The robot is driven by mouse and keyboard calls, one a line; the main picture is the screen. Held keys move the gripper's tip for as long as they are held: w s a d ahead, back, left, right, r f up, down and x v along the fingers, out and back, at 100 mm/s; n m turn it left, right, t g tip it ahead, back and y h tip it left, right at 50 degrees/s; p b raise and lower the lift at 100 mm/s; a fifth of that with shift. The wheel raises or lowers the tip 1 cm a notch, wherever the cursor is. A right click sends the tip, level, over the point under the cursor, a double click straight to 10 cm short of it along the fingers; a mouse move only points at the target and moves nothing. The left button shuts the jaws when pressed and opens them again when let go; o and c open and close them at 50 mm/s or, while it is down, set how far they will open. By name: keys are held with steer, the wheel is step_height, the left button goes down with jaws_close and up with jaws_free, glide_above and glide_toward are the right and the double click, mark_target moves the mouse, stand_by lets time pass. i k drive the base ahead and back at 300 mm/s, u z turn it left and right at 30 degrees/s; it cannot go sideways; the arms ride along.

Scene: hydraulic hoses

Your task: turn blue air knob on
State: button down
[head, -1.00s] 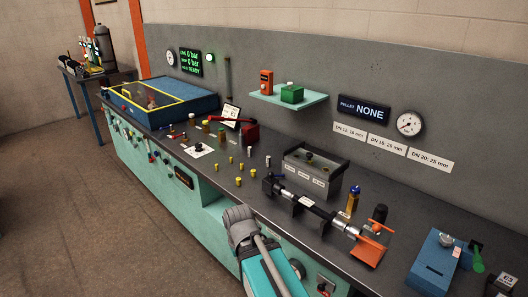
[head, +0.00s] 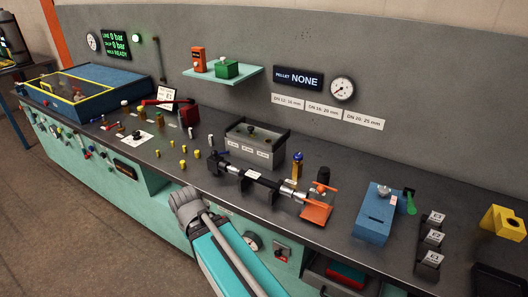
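Several small knobs and fittings (head: 75,146) line the teal front panel at the left of the bench. They are too small for me to tell which one is the blue air knob, or how it is turned. A red control on a light plate (head: 281,254) and a round gauge (head: 252,241) sit on the front panel farther right, beside my arm. My teal and grey arm reaches up from the bottom middle, in front of the bench. My gripper's fingers do not show.
The dark benchtop carries a blue yellow-edged case (head: 88,92), a clear-sided box (head: 250,150), a horizontal clamp device (head: 265,182) and a blue box (head: 375,218). A lit display (head: 116,45) hangs on the back wall. Open floor lies at the lower left.

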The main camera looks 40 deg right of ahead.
mark_target(297, 156)
steer(key=z, duration=0.2)
steer(key=k, duration=0.5)
steer(key=z, duration=0.5)
steer(key=k, duration=0.85)
steer(key=z, duration=0.05)
steer(key=i, duration=0.95)
steer(key=z, duration=0.35)
